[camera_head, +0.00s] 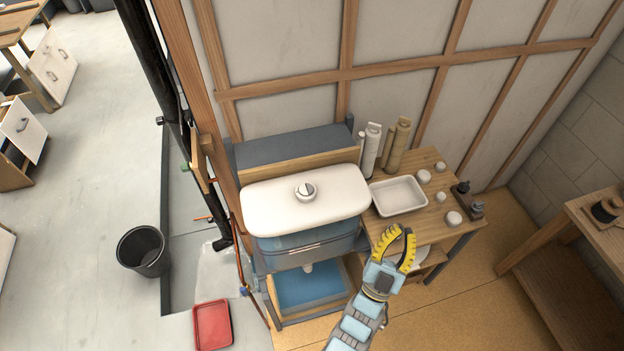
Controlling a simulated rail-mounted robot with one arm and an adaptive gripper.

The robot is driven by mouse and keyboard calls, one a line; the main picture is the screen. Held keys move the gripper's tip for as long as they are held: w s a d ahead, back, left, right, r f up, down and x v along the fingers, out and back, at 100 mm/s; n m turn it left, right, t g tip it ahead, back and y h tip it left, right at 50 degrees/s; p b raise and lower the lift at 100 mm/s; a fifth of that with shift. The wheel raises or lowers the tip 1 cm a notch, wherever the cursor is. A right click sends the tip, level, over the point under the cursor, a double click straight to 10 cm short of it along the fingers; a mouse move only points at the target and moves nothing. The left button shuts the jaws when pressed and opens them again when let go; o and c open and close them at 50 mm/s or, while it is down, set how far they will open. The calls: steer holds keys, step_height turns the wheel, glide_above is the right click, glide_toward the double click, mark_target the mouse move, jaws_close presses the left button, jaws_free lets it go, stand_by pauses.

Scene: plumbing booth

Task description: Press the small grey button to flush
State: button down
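The white cistern lid (261,208) lies on top of a translucent blue tank (305,248) against the wall. A round flush button (306,190) sits in the middle of the lid. It looks split into a lighter and a greyer part, too small to tell apart clearly. My gripper (403,229), with yellow and black fingers, is to the right of and below the button in the picture, near the side table's front edge. It is apart from the button and holds nothing that I can see. Its fingers curve toward each other; whether the tips meet is unclear.
The wooden side table (440,217) at right bears a white tray (398,195), several small white pots and dark bottles. Tall tubes (372,150) stand behind the tray. A dark pipe (160,80) rises at left. A black bucket (143,250) and red tray (212,325) are on the floor.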

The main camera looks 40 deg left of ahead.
steer(key=w+a+f+m+g, duration=0.2)
steer(key=w+a+f+g, duration=0.2)
steer(key=w+a+g, duration=0.5)
steer(key=w+a+f+m+g, duration=0.1)
steer(key=w+a+f+g, duration=0.15)
steer(key=w+a, duration=0.8)
steer(key=m+g+h, duration=0.5)
steer(key=g, duration=0.3)
glide_above(310, 189)
steer(key=w, duration=0.1)
steer(key=f, duration=0.1)
steer(key=shift+w+a+p, duration=0.2)
steer(key=shift+a+p, duration=0.15)
steer(key=shift+f, duration=0.15)
step_height(310, 189, down, 8)
steer(key=shift+r+b, duration=0.1)
steer(key=shift+b, duration=1)
steer(key=shift+f+b, duration=0.35)
steer(key=shift+f, duration=0.05)
